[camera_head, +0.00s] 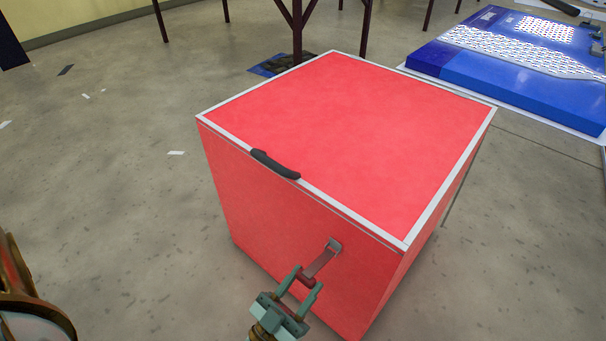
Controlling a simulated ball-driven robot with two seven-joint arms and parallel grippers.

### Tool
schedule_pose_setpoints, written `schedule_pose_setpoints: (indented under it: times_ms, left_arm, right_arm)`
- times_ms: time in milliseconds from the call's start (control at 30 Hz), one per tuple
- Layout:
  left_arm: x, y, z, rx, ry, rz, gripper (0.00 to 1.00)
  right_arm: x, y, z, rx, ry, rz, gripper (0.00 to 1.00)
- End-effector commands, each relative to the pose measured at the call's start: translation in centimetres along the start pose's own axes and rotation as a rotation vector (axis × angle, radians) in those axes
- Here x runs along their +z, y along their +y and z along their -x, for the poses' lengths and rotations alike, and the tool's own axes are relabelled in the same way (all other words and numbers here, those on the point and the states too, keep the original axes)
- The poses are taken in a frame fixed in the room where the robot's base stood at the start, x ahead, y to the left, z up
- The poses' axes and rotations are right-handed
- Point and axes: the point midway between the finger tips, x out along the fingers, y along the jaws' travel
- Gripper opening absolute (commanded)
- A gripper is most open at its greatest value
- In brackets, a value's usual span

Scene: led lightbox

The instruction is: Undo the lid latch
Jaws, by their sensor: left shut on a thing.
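A red box (270,215) with a pale-edged lid (345,120) stands on the floor, and the lid lies down flat on it. A dark handle (275,165) sits on the lid's front edge. The latch (322,260) is a small metal bracket and lever on the front face, right of the handle and below the lid seam. My left gripper (307,278) reaches up from the bottom of the view and is shut on the lower end of the latch lever, which slants down to the left from its bracket. My right gripper is not in view.
A blue mat-like block (500,62) with a dotted pattern lies at the back right. Dark table legs (297,35) stand behind the box. The concrete floor (120,180) left of the box is clear except for small scraps.

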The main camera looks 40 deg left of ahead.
Motion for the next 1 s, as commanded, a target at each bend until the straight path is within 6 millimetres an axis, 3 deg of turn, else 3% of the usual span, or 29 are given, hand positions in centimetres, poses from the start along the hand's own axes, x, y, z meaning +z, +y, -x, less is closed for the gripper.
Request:
schedule_pose_setpoints:
  times_ms: [233, 267, 333, 800, 1000]
  left_arm:
    - [0.1, 0.0, -0.3, 0.002, -0.001, -0.004, 0.00]
    - [0.1, 0.0, -0.3, 0.002, -0.001, -0.003, 0.42]
    - [0.1, 0.0, -0.2, 0.001, 0.000, -0.003, 0.62]
    - [0.0, 0.0, 0.1, 0.001, -0.002, -0.001, 0.62]
    - [0.0, 0.1, 2.6, 0.002, -0.006, 0.000, 0.62]
  right_arm:
    - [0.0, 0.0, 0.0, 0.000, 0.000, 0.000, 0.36]
    - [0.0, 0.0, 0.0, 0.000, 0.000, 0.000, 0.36]
    - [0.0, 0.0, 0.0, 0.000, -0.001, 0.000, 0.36]
    - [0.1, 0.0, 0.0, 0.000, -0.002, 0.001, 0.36]
    - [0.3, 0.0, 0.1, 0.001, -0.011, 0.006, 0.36]
